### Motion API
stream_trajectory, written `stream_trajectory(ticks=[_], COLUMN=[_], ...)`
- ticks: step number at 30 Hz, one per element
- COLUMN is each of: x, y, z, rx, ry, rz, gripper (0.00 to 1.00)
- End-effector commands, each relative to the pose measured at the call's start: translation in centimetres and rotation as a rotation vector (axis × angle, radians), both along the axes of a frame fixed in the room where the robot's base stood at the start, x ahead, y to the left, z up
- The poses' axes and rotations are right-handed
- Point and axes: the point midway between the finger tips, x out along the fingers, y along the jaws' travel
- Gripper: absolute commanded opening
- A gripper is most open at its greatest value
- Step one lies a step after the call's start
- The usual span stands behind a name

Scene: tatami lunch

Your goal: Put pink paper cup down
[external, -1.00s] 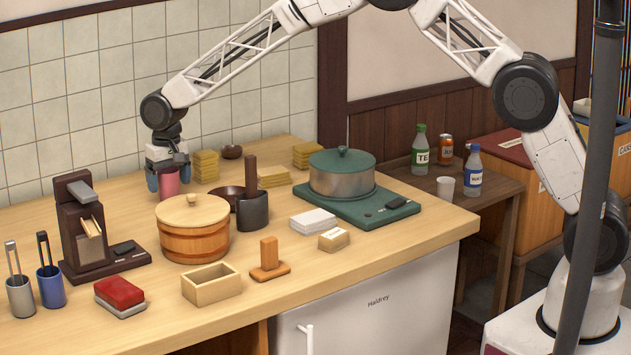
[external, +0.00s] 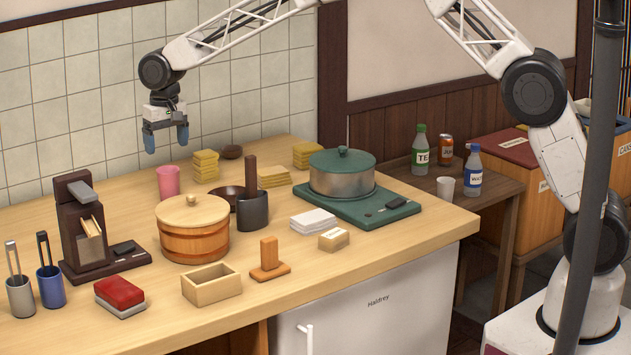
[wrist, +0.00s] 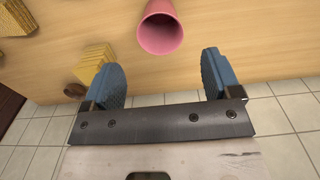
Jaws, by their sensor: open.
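The pink paper cup (external: 168,182) stands upright on the wooden counter, behind the lidded wooden tub. In the wrist view the cup (wrist: 160,34) shows its open mouth, beyond the fingertips and between their lines. My gripper (external: 166,142) is open and empty, raised above the cup and apart from it. Its two blue fingers show spread wide in the wrist view (wrist: 160,76).
The wooden tub (external: 194,240) stands in front of the cup. Stacked yellow sponge-like blocks (external: 205,167) and a dark bowl (external: 228,195) are to its right. A dark dispenser-like stand (external: 84,225) is at left. The tiled wall (external: 95,100) rises close behind.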

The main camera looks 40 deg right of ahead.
Motion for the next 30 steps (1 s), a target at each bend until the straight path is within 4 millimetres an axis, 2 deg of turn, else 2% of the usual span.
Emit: stream_trajectory(ticks=[3,9,30], x=[0.0,0.0,0.0], y=[0.0,0.0,0.0], z=[1.5,2.6,2.7], rx=[0.001,0.000,0.000], ry=[-0.001,0.000,0.000], rz=[0.000,0.000,0.000], gripper=[0.83,0.83,0.83])
